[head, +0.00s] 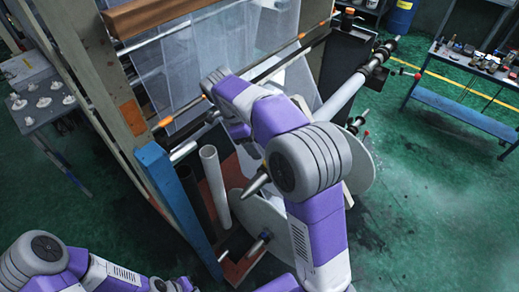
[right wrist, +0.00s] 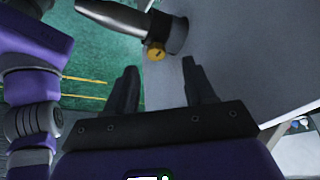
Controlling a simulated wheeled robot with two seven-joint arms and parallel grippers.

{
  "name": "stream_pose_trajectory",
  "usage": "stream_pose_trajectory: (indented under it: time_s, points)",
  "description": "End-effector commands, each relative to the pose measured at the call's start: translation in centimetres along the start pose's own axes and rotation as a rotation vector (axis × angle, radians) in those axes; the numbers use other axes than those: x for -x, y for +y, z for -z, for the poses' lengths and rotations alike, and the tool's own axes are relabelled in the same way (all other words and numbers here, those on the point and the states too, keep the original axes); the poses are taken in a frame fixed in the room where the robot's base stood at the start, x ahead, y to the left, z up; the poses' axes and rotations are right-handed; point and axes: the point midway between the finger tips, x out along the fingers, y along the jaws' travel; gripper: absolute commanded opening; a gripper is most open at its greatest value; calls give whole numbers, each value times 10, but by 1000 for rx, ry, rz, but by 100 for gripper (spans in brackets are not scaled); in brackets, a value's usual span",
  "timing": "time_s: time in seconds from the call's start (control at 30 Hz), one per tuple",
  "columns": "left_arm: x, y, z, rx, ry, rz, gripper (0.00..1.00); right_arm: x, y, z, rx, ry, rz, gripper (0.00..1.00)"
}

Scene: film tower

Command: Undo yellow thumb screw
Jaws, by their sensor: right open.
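The yellow thumb screw (right wrist: 155,51) sits on a dark collar (right wrist: 177,36) around a shaft with a tapered metal end (right wrist: 112,16). In the head view the tapered end (head: 257,184) shows just left of my right elbow, with a small yellow spot near it that may be the screw. My right gripper (right wrist: 160,65) is open and empty. In the right wrist view the screw appears just beyond the fingertips, between them; contact does not show. In the head view my right arm largely hides the gripper. My left arm shows at lower left, its gripper out of view.
A large pale disc (right wrist: 235,65) fills the right of the wrist view beside the collar. A white tube (head: 214,185) and a blue post (head: 178,205) stand left of my right arm. A blue tool table (head: 462,101) stands at far right, with clear green floor before it.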

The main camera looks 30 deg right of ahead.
Motion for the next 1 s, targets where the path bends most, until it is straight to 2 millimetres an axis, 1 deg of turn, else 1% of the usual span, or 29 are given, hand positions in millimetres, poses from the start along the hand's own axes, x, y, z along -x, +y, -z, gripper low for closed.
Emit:
stream_pose_trajectory:
  time_s: [0.03, 0.1, 0.3, 0.43, 0.7, 0.77, 1.0]
  points:
    - [-2, -1, 0, 0, -1, 0, 0, -10, 1, 1, 0, 1, -4, 54]
    - [-2, -1, -1, 1, -2, 0, 0, -22, 1, 1, 0, 1, -4, 54]
    - [-4, -2, 0, 1, -1, 0, 0, -49, 0, 0, 1, 0, -1, 54]
    - [-4, -2, 0, 0, -1, 0, 0, -57, 0, 0, 2, -1, 0, 54]
    - [-4, -2, 0, 0, -1, 0, 0, -58, 0, 0, 2, -2, 0, 54]
    - [-4, -2, 0, 0, -1, 0, 0, -58, 0, 0, 2, -2, 0, 46]
    - [-4, -2, 0, 0, -1, 0, 0, -58, 0, 0, 3, -2, 1, 10]
